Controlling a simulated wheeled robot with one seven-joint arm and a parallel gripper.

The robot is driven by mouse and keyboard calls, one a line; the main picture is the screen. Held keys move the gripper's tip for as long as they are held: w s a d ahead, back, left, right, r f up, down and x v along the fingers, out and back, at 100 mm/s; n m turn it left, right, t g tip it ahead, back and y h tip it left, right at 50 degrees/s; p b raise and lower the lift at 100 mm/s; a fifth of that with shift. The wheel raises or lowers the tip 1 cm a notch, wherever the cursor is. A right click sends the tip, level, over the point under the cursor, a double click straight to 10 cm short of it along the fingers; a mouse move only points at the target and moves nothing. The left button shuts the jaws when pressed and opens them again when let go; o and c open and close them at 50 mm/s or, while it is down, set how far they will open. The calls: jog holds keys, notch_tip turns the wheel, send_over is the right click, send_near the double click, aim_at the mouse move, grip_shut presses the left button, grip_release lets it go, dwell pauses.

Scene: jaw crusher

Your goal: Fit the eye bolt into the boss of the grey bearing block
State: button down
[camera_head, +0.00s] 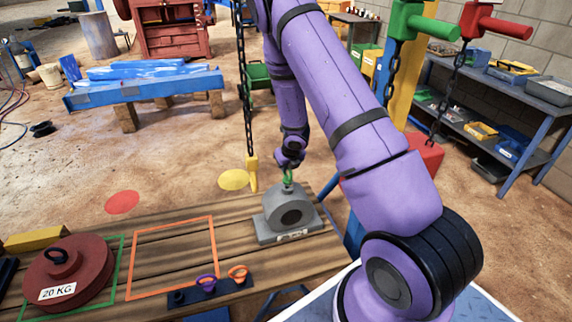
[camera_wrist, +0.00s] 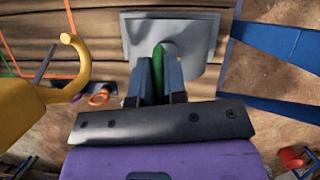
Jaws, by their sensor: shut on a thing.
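The grey bearing block (camera_head: 290,213) stands upright on its base near the right end of the wooden table. My gripper (camera_head: 288,168) is right above it, pointing down, shut on the green eye bolt (camera_head: 288,177). In the wrist view my two fingers (camera_wrist: 160,88) close around the green eye bolt (camera_wrist: 158,66), over the grey bearing block (camera_wrist: 200,35). The eye bolt is at the top of the block, in line with the boss. Its shank and the boss opening are hidden, so I cannot tell whether it is seated.
A yellow hook (camera_head: 252,172) on a chain hangs just left of the block; the hook (camera_wrist: 75,62) looms close in the wrist view. A dark rack (camera_head: 215,293) holds purple and orange eye bolts. A red 20 KG weight (camera_head: 80,262) sits left. The orange outlined square is empty.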

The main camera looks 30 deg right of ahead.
jog(key=shift+f, duration=1.35)
jog(key=c, duration=1.1)
grip_release()
jog(key=v, duration=1)
jog(key=shift+s+r, duration=0.2)
jog(key=shift+r, duration=0.15)
